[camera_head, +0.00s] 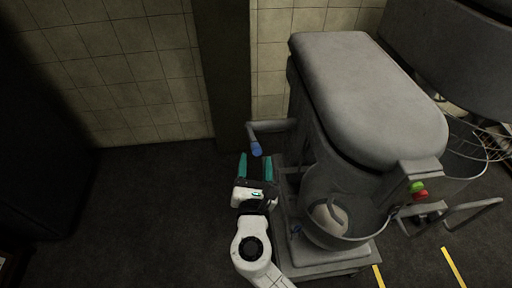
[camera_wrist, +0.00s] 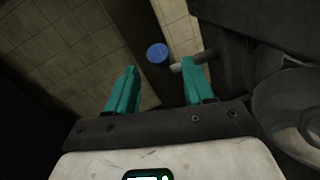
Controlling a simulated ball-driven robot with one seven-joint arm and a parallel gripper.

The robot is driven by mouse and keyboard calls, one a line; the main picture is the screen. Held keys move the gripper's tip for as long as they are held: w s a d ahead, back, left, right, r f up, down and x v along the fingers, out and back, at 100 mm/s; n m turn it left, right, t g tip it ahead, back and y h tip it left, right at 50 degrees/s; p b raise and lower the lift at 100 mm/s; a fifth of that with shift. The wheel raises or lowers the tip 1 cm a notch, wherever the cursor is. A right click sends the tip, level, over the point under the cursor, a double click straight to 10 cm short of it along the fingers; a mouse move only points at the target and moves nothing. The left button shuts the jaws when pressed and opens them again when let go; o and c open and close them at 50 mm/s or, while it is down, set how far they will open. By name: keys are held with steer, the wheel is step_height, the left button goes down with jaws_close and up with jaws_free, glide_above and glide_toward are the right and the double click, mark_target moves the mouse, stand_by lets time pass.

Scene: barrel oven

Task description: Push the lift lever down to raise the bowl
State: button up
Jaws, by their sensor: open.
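The lift lever (camera_head: 270,127) is a grey bent bar with a blue grip (camera_head: 256,149) on its end, sticking out from the left side of the grey mixer (camera_head: 365,95). The bowl (camera_head: 345,205) sits low at the mixer's front, with a pale lump inside. My gripper (camera_head: 256,164), with teal fingers, is open and empty just in front of the blue grip, apart from it as far as I can tell. In the wrist view the blue grip (camera_wrist: 157,53) shows beyond and between the fingertips, and the lever bar (camera_wrist: 186,64) runs behind the right finger.
A second mixer with a wire guard (camera_head: 480,135) stands at the right. A dark post (camera_head: 222,75) and tiled wall (camera_head: 110,70) are behind the lever. The dark floor (camera_head: 150,210) to the left is clear. Green and red buttons (camera_head: 418,190) are on the mixer's front.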

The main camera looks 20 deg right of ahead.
mark_target(256, 150)
steer(key=shift+x, duration=2.6)
steer(key=shift+c, duration=0.4)
jaws_close()
